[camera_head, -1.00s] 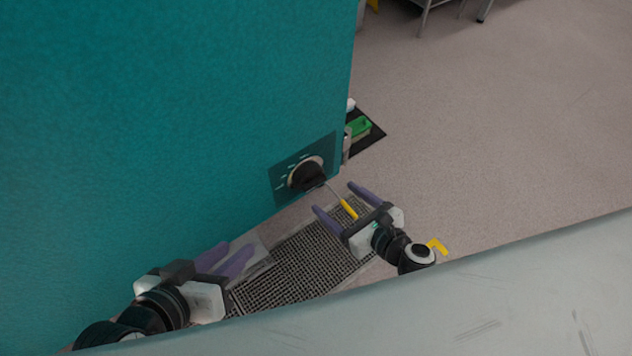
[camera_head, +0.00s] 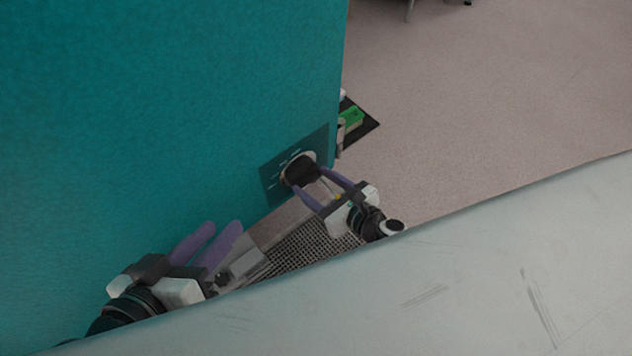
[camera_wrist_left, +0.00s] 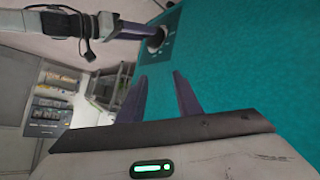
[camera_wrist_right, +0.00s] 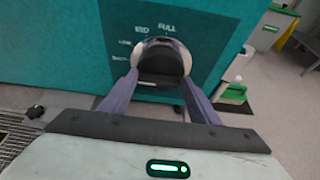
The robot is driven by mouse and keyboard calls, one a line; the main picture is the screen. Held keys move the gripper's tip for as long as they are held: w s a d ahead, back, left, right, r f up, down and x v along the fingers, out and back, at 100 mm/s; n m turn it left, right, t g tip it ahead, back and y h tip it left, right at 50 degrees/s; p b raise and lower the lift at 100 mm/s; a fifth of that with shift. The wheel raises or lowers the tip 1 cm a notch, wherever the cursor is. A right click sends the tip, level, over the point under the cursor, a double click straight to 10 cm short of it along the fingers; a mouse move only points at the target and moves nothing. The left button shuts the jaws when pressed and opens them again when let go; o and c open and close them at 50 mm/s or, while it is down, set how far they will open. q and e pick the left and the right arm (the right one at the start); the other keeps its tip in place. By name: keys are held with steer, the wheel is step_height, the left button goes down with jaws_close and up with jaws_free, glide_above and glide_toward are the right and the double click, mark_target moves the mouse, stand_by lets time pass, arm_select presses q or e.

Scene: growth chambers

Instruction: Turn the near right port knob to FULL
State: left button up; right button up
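The dark port knob (camera_head: 302,172) sits on a round pale collar on a teal label plate (camera_head: 270,184), low on the teal chamber wall. In the right wrist view the knob (camera_wrist_right: 161,62) is straight ahead, under printed words including LOW and FULL (camera_wrist_right: 167,28). I cannot tell which mark it points to. My right gripper (camera_head: 309,182) is open, with its purple fingertips at the knob's two sides; I cannot tell whether they touch it. My left gripper (camera_head: 223,230) is open and empty beside the wall, away from the knob; it also shows in the left wrist view (camera_wrist_left: 160,82).
A green item (camera_head: 351,117) sits on a dark mat (camera_head: 368,126) beyond the chamber's corner. A grey grate (camera_head: 305,245) lies below the grippers. A thin rod with a yellow part shows between my right fingers.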

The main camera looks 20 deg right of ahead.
steer(key=shift+c, duration=0.8)
